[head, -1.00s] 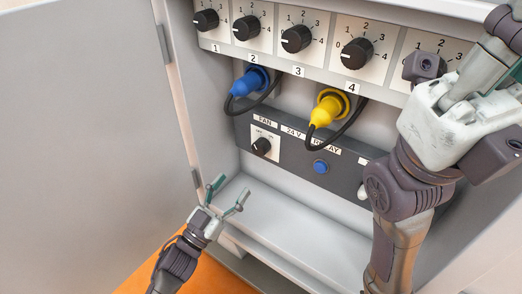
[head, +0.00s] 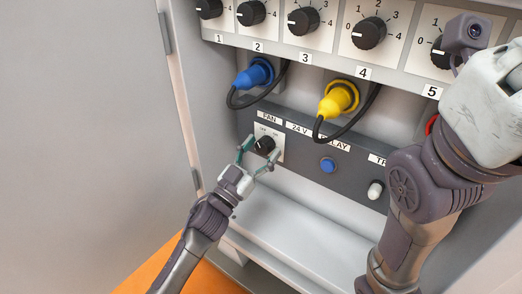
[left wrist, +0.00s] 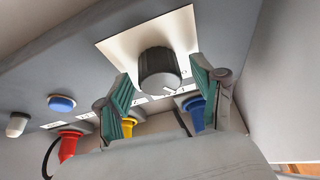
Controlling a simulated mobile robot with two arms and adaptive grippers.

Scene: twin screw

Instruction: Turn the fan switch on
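The fan switch (head: 264,145) is a black rotary knob on a white plate under the "FAN" label in the head view. In the left wrist view the fingers (left wrist: 163,92) show gaps to the knob on both sides. My right arm fills the right of the head view; its fingertips are out of frame.
A blue plug (head: 255,73) and a yellow plug (head: 338,98) with black cables hang above the panel. A blue button (head: 328,165) and a white knob (head: 375,190) sit to the right. Numbered black dials (head: 302,21) line the top. The cabinet door (head: 80,140) stands at left.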

